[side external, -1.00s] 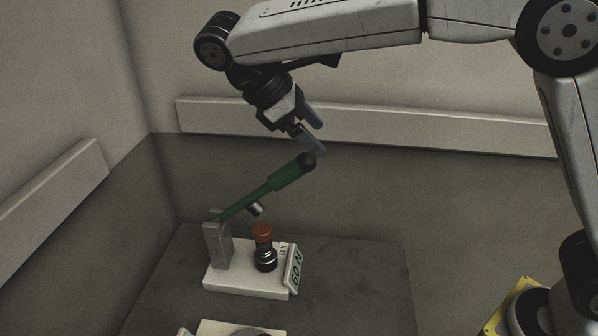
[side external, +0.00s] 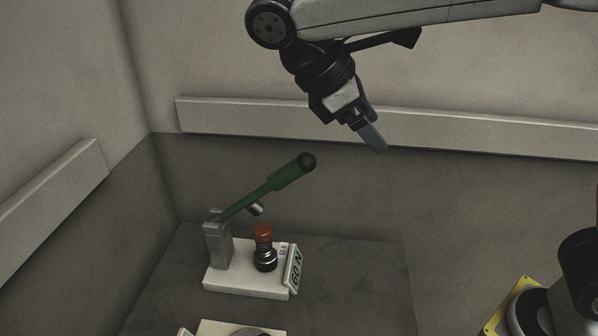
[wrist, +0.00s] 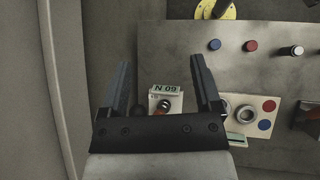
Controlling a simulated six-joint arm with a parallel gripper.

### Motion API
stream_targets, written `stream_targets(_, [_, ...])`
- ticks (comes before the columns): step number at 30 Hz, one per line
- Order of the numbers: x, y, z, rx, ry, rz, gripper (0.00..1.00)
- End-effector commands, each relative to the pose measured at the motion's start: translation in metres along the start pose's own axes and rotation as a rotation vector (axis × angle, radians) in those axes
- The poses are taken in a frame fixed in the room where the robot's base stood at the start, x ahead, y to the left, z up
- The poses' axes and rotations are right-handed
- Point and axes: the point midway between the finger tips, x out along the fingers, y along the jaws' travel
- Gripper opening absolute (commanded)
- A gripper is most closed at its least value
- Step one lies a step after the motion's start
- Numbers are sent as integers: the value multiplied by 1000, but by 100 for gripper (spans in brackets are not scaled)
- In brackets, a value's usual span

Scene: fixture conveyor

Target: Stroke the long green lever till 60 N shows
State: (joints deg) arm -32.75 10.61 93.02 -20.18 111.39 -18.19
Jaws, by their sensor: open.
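The long green lever (side external: 268,190) is tilted up to the right from a grey post (side external: 217,245) on a white base (side external: 245,282), with a dark ball at its free end. Under it stands a red-topped plunger (side external: 263,245) on the base. A plate (side external: 293,269) at the base's right end reads 60 N; it also shows in the wrist view (wrist: 167,88). My gripper (side external: 376,142) is up and to the right of the lever's ball end, apart from it. In the wrist view my gripper (wrist: 160,62) is open, with nothing between the fingers.
In the wrist view the grey table (wrist: 215,75) carries a blue button (wrist: 215,45), a red button (wrist: 251,46) and another fixture with a round part (wrist: 245,113). Walls close off the left and back. Air around the lever's ball end is clear.

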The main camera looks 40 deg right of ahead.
Motion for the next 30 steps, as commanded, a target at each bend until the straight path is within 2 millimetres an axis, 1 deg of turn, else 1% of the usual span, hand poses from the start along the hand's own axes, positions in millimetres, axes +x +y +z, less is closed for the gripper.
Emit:
stream_targets(8, [0, 0, 1, 0, 0, 0, 81])
stream_targets(11, [0, -1, 0, -3, -2, 2, 53])
stream_targets(12, [1, -1, -1, -8, -6, 7, 40])
stream_targets(14, [3, -2, -3, -23, -17, 20, 21])
stream_targets(15, [5, -2, -6, -37, -29, 35, 8])
stream_targets(16, [7, -2, -9, -52, -40, 49, 0])
stream_targets(20, [19, -7, -26, -159, -120, 146, 0])
stream_targets(23, [32, -12, -44, -286, -216, 258, 0])
stream_targets(30, [61, -31, -96, -690, -532, 596, 0])
